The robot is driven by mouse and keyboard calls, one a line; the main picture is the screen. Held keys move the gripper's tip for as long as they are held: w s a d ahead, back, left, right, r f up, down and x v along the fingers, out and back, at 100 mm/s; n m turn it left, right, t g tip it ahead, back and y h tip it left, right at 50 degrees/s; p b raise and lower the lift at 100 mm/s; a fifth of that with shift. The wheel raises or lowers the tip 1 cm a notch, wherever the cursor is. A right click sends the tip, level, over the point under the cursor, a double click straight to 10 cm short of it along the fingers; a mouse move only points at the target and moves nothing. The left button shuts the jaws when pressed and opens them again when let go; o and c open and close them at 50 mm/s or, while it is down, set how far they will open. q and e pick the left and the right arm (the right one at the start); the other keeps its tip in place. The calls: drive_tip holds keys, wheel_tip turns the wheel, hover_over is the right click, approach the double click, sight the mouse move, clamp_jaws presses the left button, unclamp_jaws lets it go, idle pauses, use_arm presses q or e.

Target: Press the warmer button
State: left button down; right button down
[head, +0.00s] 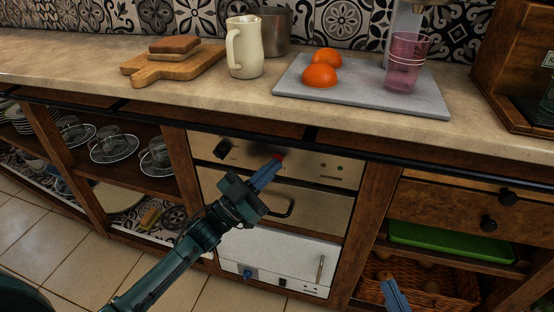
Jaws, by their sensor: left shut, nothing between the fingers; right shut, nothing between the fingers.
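A steel built-in unit (316,196) sits under the counter, with a control panel (300,165) on top and a drawer front with a dark handle below. The panel has a black knob (222,149) at its left and small dark dots at its right. A small red button-like spot (279,157) shows mid-panel, right at my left fingertips. My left gripper (270,170) is shut and empty, pointing up and right at this spot; I cannot tell whether it touches. My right gripper (393,291) is shut and empty at the bottom edge, in front of a wicker basket.
A white unit (290,262) with a blue knob is below the steel one. Open shelves with glass cups (112,146) lie left. A green tray (450,241) and the wicker basket (437,287) are right. The counter (90,55) holds a cutting board, pitcher (244,48) and grey tray (350,97).

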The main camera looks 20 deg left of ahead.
use_arm(q)
drive_tip(key=shift+w, duration=0.15)
idle(0.4)
drive_tip(key=shift+s+p, duration=0.5)
drive_tip(key=shift+s, duration=0.3)
drive_tip(key=shift+s, duration=0.1)
drive_tip(key=shift+s+a+p, duration=0.1)
drive_tip(key=shift+s+p, duration=1.25)
drive_tip(key=shift+s, duration=1.05)
drive_tip(key=shift+r, duration=0.1)
